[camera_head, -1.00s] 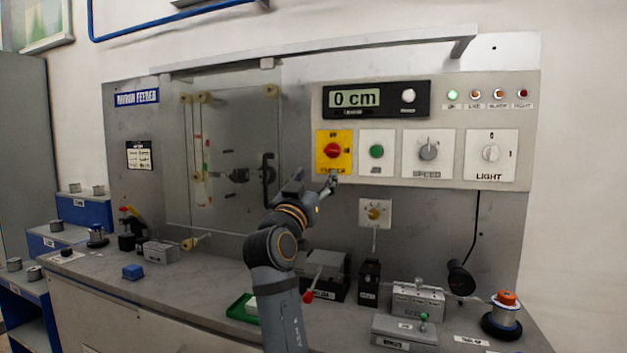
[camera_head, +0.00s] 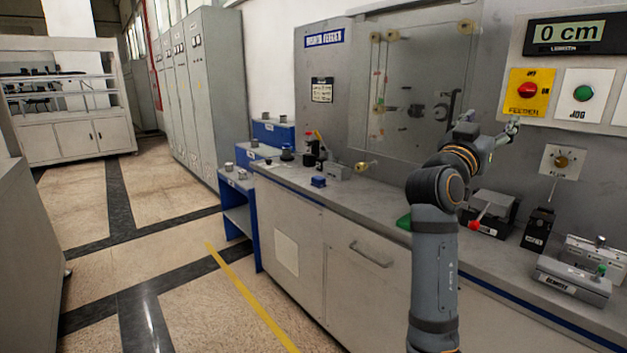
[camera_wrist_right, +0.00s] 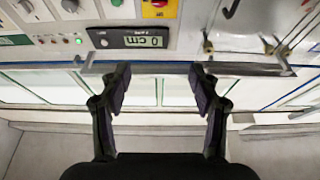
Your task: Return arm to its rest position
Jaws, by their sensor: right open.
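My right arm rises from the bottom of the head view, in front of the worktop. My right gripper (camera_head: 513,127) is at its upper end, just below the yellow plate with the red feeder knob (camera_head: 527,89). In the right wrist view my right gripper (camera_wrist_right: 159,88) has its two dark fingers wide apart with nothing between them. Beyond the fingers, the wrist view shows the display (camera_wrist_right: 142,41) reading 0 cm. A gap to the panel is hard to judge in the head view. My left gripper is not in view.
The worktop (camera_head: 385,200) carries a red-knobbed lever device (camera_head: 490,212), a blue block (camera_head: 319,181) and grey fixtures (camera_head: 572,275). A transparent guard panel (camera_head: 415,100) stands behind. Grey cabinets (camera_head: 205,95) line the left. The floor (camera_head: 165,250) at left is clear.

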